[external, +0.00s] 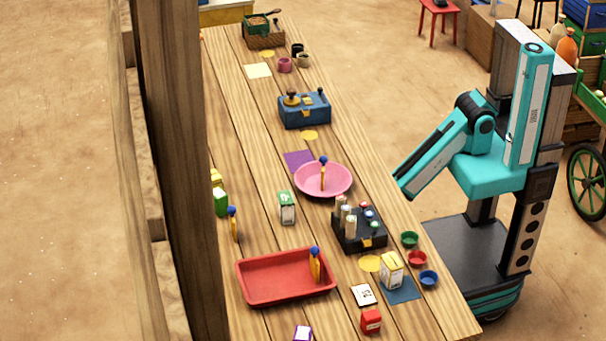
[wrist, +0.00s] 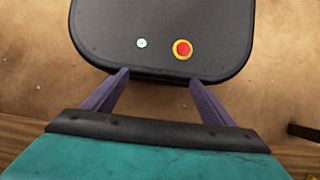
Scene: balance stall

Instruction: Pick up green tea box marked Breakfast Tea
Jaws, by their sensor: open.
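A green and white box (external: 287,208) stands upright near the middle of the table, left of the pink bowl. A second green box (external: 221,203) stands at the table's left edge, below a yellow item. Lettering on both is too small to read, so I cannot tell which is marked Breakfast Tea. My gripper (wrist: 159,76) is open and empty in the wrist view, its two fingers apart over my own base. In the external view my arm is folded beside the table's right edge, away from both boxes. No box shows in the wrist view.
A pink bowl (external: 323,194), a dark rack with bottles (external: 358,243) and a red tray (external: 270,299) stand around the green and white box. A white and yellow box (external: 391,270) and small coloured cups stand near the right edge. A wooden post (external: 180,170) rises at left.

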